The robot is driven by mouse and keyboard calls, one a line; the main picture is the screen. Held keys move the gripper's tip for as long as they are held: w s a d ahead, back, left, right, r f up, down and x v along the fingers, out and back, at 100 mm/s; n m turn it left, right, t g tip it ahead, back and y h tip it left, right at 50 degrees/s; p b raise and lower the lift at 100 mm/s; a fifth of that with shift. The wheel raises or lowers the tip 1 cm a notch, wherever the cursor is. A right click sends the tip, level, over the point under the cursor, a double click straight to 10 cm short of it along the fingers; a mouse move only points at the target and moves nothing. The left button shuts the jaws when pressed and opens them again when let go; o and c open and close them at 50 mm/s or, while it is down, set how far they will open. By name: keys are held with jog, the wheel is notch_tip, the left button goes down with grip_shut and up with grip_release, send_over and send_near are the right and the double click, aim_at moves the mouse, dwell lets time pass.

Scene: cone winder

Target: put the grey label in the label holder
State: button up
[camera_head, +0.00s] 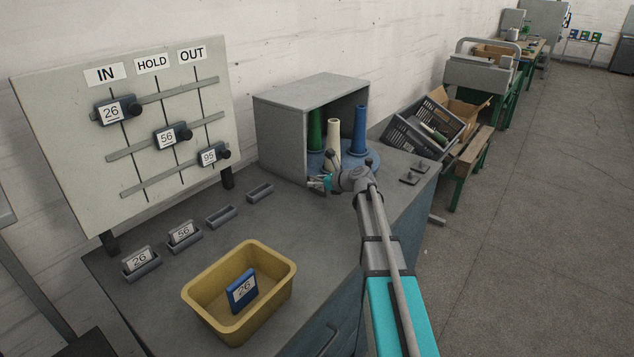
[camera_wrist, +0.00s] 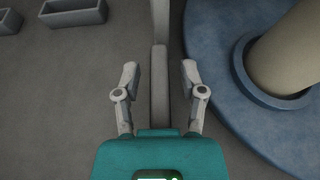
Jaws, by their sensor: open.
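A grey label reading 26 (camera_head: 138,258) and a grey label reading 56 (camera_head: 182,231) each stand in a small grey holder on the bench. To their right are two empty holders, one nearer the middle (camera_head: 221,216) and one farther back (camera_head: 260,192). Two empty holders also show at the top left of the wrist view (camera_wrist: 73,12). A blue label reading 26 (camera_head: 242,290) leans inside the yellow bin (camera_head: 192,297). My gripper (camera_head: 318,184) is open and empty, in front of the grey box's opening. Its fingers show apart in the wrist view (camera_wrist: 160,80).
The open-fronted grey box (camera_head: 277,133) holds green, cream (camera_head: 333,137) and blue cones on a blue disc (camera_wrist: 225,75); its wall edge shows between my fingers in the wrist view. A board (camera_head: 60,150) with sliding tags 26, 56 and 95 stands behind the holders. Bench between is clear.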

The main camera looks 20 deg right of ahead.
jog(key=shift+r, duration=0.15)
jog(key=shift+s+d+r, duration=0.1)
jog(key=shift+s, duration=0.05)
jog(key=p+v, duration=0.4)
jog(key=v, duration=0.7)
jog(key=shift+s+d+r+p, duration=0.15)
jog(key=shift+s+d+p, duration=0.1)
jog(key=shift+p, duration=0.15)
